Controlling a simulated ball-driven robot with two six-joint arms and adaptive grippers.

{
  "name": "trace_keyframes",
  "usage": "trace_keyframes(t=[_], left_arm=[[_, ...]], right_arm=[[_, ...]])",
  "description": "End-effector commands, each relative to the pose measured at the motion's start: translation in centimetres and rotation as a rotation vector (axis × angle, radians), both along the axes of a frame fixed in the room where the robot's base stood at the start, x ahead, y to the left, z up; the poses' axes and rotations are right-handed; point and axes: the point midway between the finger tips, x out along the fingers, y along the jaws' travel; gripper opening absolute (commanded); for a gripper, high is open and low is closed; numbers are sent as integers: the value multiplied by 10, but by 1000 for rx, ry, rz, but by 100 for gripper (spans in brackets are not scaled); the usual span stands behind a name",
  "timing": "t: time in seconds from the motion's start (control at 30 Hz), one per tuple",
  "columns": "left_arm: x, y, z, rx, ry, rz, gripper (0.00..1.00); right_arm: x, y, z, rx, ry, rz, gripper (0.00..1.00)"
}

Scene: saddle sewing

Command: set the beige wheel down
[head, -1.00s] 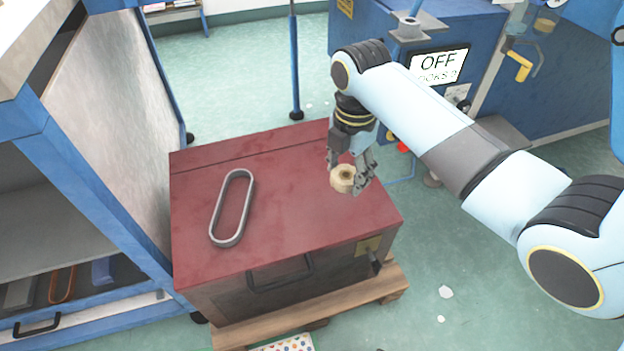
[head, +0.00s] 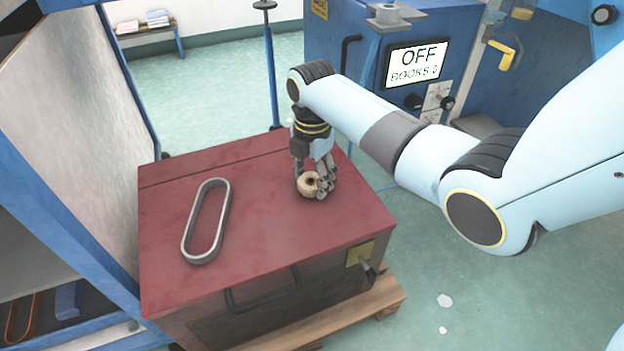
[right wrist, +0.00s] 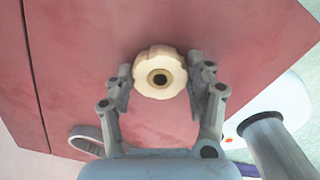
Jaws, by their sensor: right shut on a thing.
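The beige wheel (head: 308,186) is a small scalloped knob with a dark hole in its middle. My right gripper (head: 316,188) is shut on it, low over the red top of the chest (head: 262,222). In the right wrist view the wheel (right wrist: 160,72) sits between the two fingertips of the gripper (right wrist: 161,78), with the red surface behind it. I cannot tell whether the wheel touches the chest top. My left gripper is not in view.
A grey oval ring (head: 206,221) lies on the chest top, left of the wheel. A blue machine with an OFF sign (head: 416,63) stands behind. A blue-framed shelf (head: 60,200) stands at the left. The chest top between ring and wheel is clear.

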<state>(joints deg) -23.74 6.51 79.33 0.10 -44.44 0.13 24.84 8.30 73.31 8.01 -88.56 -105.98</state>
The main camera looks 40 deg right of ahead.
Motion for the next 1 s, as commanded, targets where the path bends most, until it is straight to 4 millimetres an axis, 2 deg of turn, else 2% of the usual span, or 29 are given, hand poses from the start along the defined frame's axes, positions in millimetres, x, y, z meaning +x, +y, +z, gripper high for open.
trace_keyframes(t=[0.33, 0.37, 0.53, 0.9, 1.0], left_arm=[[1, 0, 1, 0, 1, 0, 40], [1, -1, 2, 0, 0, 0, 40], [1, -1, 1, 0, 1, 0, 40], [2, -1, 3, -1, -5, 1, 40], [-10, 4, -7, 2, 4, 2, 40]], right_arm=[[0, 0, -2, 0, -1, 0, 16], [0, 0, -3, 0, -1, 0, 56], [0, 0, -2, 0, -1, 0, 78], [0, 0, 3, -1, -2, 0, 78], [1, 0, 12, 0, -3, 0, 78]])
